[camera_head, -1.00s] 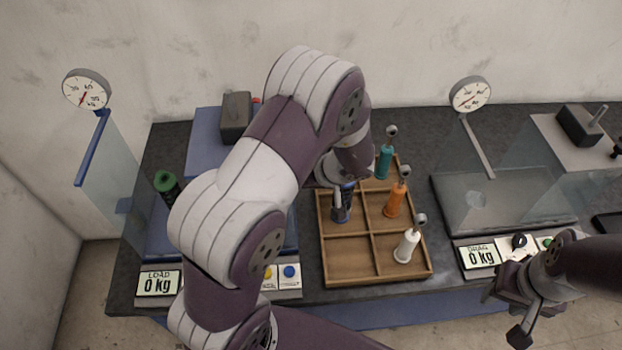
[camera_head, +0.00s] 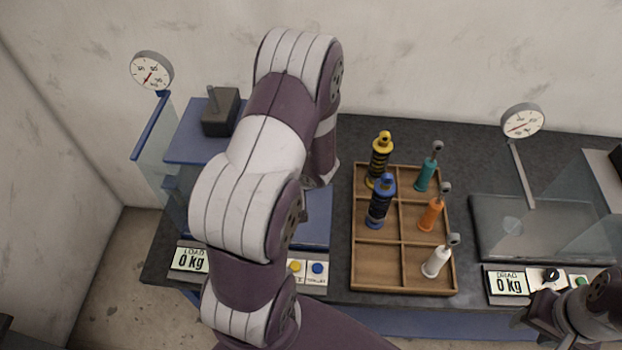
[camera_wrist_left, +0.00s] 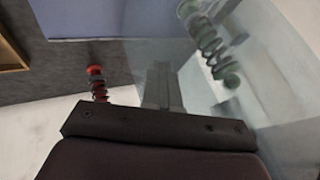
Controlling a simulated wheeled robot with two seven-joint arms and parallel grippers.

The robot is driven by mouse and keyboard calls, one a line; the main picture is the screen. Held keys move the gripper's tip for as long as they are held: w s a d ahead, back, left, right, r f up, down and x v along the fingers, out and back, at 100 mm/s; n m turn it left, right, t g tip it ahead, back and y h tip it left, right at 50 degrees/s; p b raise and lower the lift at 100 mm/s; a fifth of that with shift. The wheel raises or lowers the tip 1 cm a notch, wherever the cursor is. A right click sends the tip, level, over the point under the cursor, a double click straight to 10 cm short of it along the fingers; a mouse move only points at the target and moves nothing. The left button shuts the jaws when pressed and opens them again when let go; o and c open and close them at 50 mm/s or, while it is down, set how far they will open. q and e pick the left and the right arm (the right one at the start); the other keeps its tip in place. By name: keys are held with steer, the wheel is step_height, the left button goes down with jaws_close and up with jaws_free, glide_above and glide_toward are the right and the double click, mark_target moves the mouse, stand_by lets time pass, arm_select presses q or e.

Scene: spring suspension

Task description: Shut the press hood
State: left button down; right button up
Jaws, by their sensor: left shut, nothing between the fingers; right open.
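The press (camera_head: 190,148) is the blue machine on the left of the bench. Its clear hood panel with a blue edge (camera_head: 151,125) stands raised at the left side, a dial gauge (camera_head: 152,70) above it. My left arm covers much of the press and hides its gripper in the head view. In the left wrist view my left gripper (camera_wrist_left: 162,85) is shut and empty, in front of or against a clear panel (camera_wrist_left: 270,80); contact cannot be told. A green spring (camera_wrist_left: 210,45) shows through the panel. My right gripper (camera_head: 532,328) is open at the lower right.
A wooden tray (camera_head: 375,270) holds yellow (camera_head: 379,158) and blue (camera_head: 380,203) shocks and teal, orange and white dampers. A glass-sided drag tester (camera_head: 535,235) stands on the right. A red spring (camera_wrist_left: 97,85) shows in the left wrist view.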

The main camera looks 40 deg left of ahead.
arm_select(q)
steer(key=s+a, duration=0.2)
steer(key=a, duration=0.3)
steer(key=shift+s, duration=0.4)
steer(key=shift+r, duration=0.1)
